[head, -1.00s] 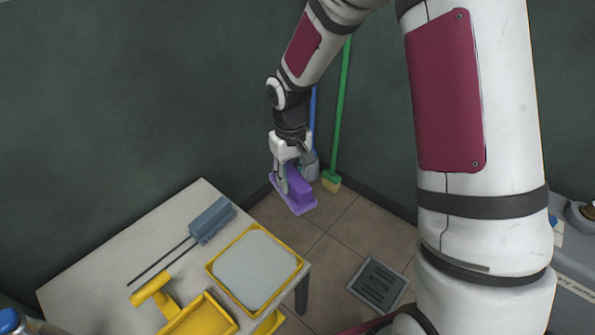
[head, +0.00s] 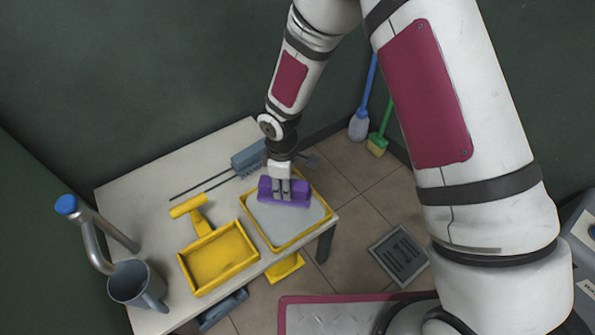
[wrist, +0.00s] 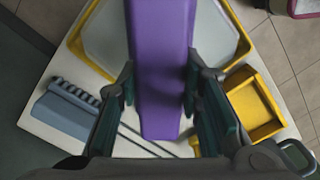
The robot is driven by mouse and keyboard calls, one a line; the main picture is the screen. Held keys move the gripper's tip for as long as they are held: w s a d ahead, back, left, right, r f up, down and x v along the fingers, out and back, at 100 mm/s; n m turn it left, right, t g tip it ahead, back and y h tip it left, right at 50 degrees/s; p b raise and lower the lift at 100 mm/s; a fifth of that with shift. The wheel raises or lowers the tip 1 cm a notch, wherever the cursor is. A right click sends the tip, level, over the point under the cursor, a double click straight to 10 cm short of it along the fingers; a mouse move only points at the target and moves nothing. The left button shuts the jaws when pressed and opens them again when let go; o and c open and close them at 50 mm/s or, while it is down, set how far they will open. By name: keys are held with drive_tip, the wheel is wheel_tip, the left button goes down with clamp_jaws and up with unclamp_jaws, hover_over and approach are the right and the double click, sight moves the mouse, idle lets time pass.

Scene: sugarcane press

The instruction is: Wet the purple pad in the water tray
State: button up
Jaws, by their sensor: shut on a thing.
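The purple pad (head: 284,192) is in my gripper (head: 281,190), which is shut on it. In the head view the pad is over the back part of the yellow-rimmed water tray (head: 262,238) on the table. In the wrist view the purple pad (wrist: 161,70) runs between the two fingers of my gripper (wrist: 160,92), with the tray's yellow rim (wrist: 78,32) around and below it. The tray's inside is a flat pale grey. I cannot tell whether the pad touches the water.
A yellow dustpan-like tray (head: 218,257) with a handle sits left of the water tray. A blue-grey brush (head: 248,158) lies behind. A grey jug (head: 137,287) stands under a blue-topped pipe (head: 66,205). Blue (head: 360,122) and green (head: 378,143) brooms stand in the corner. A drain (head: 400,254) is in the floor.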

drive_tip(key=shift+f+b, duration=2.15)
drive_tip(key=shift+f, duration=0.85)
drive_tip(key=shift+f+b, duration=0.45)
drive_tip(key=shift+f, duration=0.1)
drive_tip(key=shift+r, duration=0.1)
drive_tip(key=shift+r+p, duration=2.55)
drive_tip(key=shift+r, duration=0.95)
